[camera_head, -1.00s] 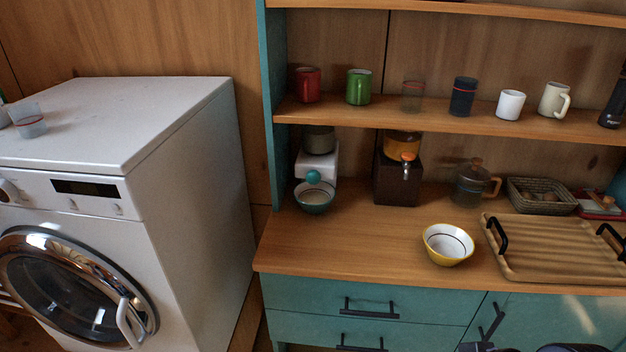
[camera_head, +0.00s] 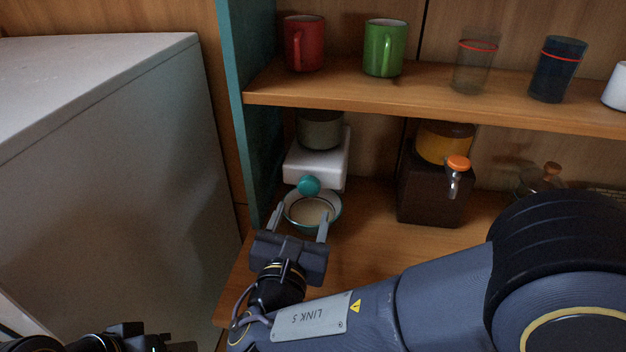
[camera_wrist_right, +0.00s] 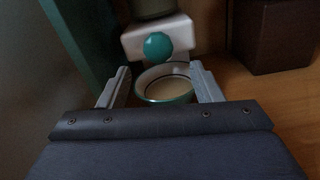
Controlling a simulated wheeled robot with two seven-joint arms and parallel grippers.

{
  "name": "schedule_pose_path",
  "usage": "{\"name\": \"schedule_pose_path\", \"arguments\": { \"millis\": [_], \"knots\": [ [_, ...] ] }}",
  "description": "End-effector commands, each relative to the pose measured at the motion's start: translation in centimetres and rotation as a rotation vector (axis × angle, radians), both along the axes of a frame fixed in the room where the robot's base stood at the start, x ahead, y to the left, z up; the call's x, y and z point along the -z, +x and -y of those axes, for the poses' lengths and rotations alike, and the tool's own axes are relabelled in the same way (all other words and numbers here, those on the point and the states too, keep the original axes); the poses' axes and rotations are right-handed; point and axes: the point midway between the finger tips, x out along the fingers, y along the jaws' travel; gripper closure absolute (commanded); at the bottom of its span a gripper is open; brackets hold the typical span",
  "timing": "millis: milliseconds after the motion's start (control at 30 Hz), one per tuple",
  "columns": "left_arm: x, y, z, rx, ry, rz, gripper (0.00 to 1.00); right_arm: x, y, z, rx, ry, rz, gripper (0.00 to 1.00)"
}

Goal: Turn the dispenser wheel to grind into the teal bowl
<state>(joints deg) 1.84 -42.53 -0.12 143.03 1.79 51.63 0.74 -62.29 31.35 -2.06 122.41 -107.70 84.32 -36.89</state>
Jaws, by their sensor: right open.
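The white dispenser (camera_head: 317,163) stands on the counter under the shelf, with a grey-green container (camera_head: 320,132) on top. Its round teal wheel (camera_head: 309,186) is on the front and also shows in the right wrist view (camera_wrist_right: 158,46). The teal bowl (camera_head: 290,222) stands below the wheel; its inside looks pale beige. It also shows in the right wrist view (camera_wrist_right: 163,99). My right gripper (camera_head: 299,219) is open and empty, its fingers pointing toward the bowl, one on each side in the picture. Contact cannot be told. Dark parts of my left arm (camera_head: 125,338) show at bottom left; its jaws are unclear.
A dark brown dispenser (camera_head: 433,195) with an orange-topped tap stands to the right. A teal side panel (camera_head: 246,110) is close on the left, beside the white washing machine (camera_head: 110,150). The shelf (camera_head: 420,90) with mugs and cups is above. My right arm covers the front counter.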

Motion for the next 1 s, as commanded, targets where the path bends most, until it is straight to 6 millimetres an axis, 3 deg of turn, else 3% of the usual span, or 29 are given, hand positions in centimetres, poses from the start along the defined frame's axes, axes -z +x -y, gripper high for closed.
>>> {"name": "schedule_pose_path", "arguments": {
  "millis": [500, 867, 1000],
  "knots": [
    [-0.4, 0.0, 0.0, 0.000, 0.000, 0.000, 0.64, -0.1, 6.7, 1.1, -0.005, -0.006, 0.007, 0.41],
    [-0.4, 0.0, 0.0, 0.000, 0.000, 0.000, 0.64, -0.1, 7.5, 1.3, -0.007, -0.006, 0.006, 0.41],
    [-0.4, 0.0, 0.0, 0.000, 0.000, 0.000, 0.64, -0.1, 7.5, 1.3, -0.007, -0.005, 0.006, 0.55]
  ]
}}
